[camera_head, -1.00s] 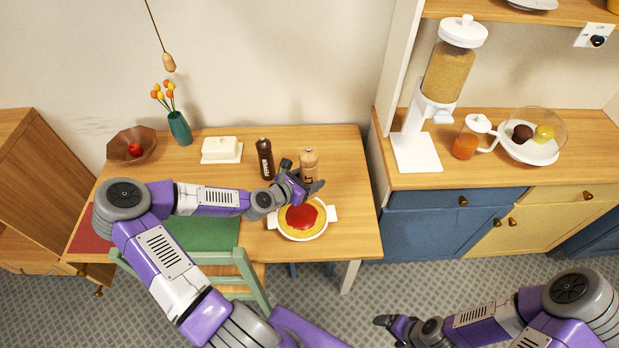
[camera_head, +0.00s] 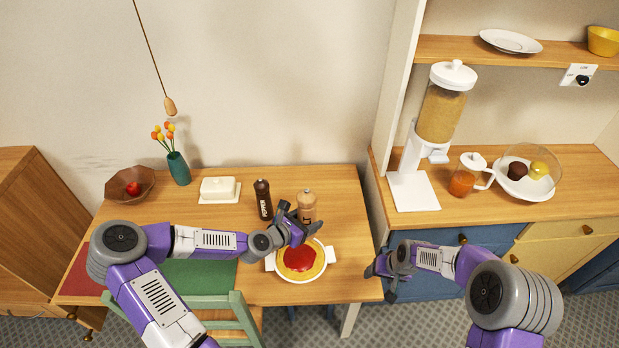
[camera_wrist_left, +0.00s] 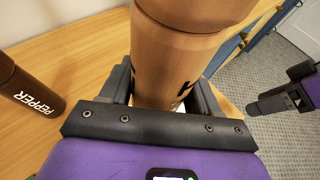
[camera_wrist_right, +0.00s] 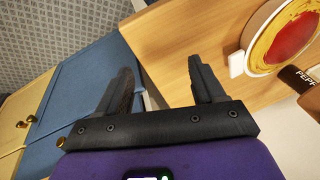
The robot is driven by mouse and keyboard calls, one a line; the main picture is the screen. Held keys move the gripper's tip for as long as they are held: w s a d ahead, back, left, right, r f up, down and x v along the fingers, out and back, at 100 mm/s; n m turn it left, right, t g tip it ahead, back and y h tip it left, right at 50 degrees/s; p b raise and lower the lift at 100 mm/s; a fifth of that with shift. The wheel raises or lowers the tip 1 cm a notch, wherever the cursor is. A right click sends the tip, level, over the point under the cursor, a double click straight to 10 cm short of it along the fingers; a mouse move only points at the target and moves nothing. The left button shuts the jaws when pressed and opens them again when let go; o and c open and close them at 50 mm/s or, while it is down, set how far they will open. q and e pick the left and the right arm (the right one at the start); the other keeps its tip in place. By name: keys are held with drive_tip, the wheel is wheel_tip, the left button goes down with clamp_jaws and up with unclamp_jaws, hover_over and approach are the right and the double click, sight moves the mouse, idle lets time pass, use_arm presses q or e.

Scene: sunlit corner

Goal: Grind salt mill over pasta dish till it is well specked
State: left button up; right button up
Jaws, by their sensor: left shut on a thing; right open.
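The salt mill (camera_head: 307,203) is light wood with dark lettering and stands upright behind the pasta dish. My left gripper (camera_head: 298,220) is shut on its body; in the left wrist view the mill (camera_wrist_left: 172,60) fills the space between the fingers. The pasta dish (camera_head: 301,260) is a white two-handled dish with yellow pasta and red sauce, just in front of the left gripper. It also shows in the right wrist view (camera_wrist_right: 290,38). My right gripper (camera_head: 384,272) is open and empty, off the table's right edge. No specks can be made out on the sauce.
A dark pepper mill (camera_head: 263,199) stands left of the salt mill. A butter dish (camera_head: 219,190), a green vase (camera_head: 179,168) and a brown bowl (camera_head: 124,189) are farther left. A counter with a cereal dispenser (camera_head: 437,110) stands right. A green chair (camera_head: 228,308) is in front.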

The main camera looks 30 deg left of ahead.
drive_tip(key=w+a+r+n, duration=0.2)
drive_tip(key=w+a+r, duration=0.1)
drive_tip(key=a+r, duration=0.4)
drive_tip(key=n+t, duration=0.2)
drive_tip(key=t, duration=0.1)
approach(307, 193)
drive_tip(key=x, duration=1.2)
drive_tip(key=c, duration=0.7)
drive_tip(key=o, duration=1.1)
drive_tip(key=shift+c, duration=0.2)
